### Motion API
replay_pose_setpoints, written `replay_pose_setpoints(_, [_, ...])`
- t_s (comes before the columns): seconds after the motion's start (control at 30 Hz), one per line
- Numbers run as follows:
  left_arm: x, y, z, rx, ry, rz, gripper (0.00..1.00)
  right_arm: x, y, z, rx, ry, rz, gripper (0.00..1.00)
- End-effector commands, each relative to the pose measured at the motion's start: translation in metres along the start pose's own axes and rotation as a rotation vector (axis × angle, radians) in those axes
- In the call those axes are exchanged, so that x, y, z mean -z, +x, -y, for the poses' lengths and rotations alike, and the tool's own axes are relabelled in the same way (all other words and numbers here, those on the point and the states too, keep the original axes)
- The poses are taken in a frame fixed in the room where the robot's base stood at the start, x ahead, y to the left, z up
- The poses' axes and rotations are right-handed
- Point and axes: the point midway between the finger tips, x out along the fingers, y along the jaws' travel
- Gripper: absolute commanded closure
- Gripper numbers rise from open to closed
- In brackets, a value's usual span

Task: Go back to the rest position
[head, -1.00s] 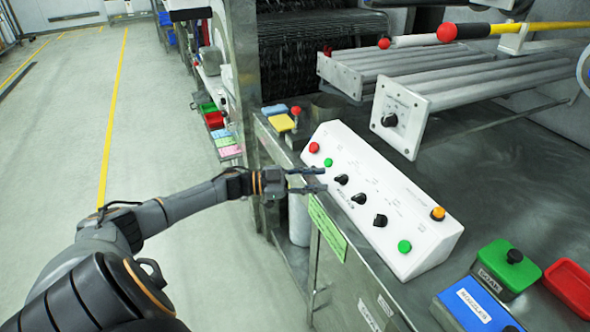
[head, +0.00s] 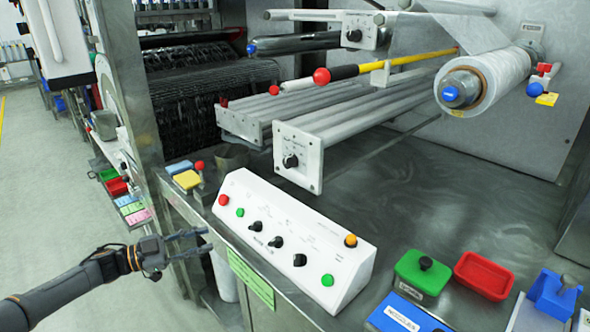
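My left gripper (head: 190,244) reaches in from the left, just off the left end of the white control panel (head: 290,245). Its fingers look apart with nothing between them, and a gap shows between it and the panel's buttons. The panel carries a red button (head: 223,200), green buttons, black knobs and an orange button (head: 351,240). My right gripper is not in view.
The steel bench (head: 430,220) holds a green box with a black knob (head: 422,273), a red tray (head: 484,275) and a blue box (head: 405,314). Rollers and a film roll (head: 490,80) stand behind. Open floor (head: 50,210) lies left.

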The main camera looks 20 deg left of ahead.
Motion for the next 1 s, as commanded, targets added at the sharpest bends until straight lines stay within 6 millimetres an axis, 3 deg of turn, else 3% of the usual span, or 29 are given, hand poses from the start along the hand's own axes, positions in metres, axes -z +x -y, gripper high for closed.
replay_pose_setpoints(0.13, [-0.005,0.0,-0.001,0.011,-0.005,0.007,0.67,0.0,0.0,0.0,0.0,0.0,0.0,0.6])
replay_pose_setpoints(0.23, [-0.032,-0.003,-0.007,0.069,-0.026,0.048,0.67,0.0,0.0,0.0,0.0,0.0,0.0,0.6])
replay_pose_setpoints(0.37, [-0.105,-0.015,-0.032,0.213,-0.084,0.183,0.67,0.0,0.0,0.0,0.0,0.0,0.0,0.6])
replay_pose_setpoints(0.47, [-0.171,-0.032,-0.068,0.319,-0.142,0.332,0.67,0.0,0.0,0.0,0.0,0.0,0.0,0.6])
replay_pose_setpoints(0.6, [-0.249,-0.059,-0.137,0.409,-0.229,0.548,0.67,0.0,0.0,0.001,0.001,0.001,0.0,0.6])
replay_pose_setpoints(0.7, [-0.292,-0.079,-0.198,0.437,-0.294,0.703,0.67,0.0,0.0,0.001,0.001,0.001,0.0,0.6])
replay_pose_setpoints(0.83, [-0.333,-0.103,-0.287,0.434,-0.379,0.897,0.67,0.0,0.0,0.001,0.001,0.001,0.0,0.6])
replay_pose_setpoints(1.0, [-0.359,-0.131,-0.412,0.374,-0.495,1.136,0.67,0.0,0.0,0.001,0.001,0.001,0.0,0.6])
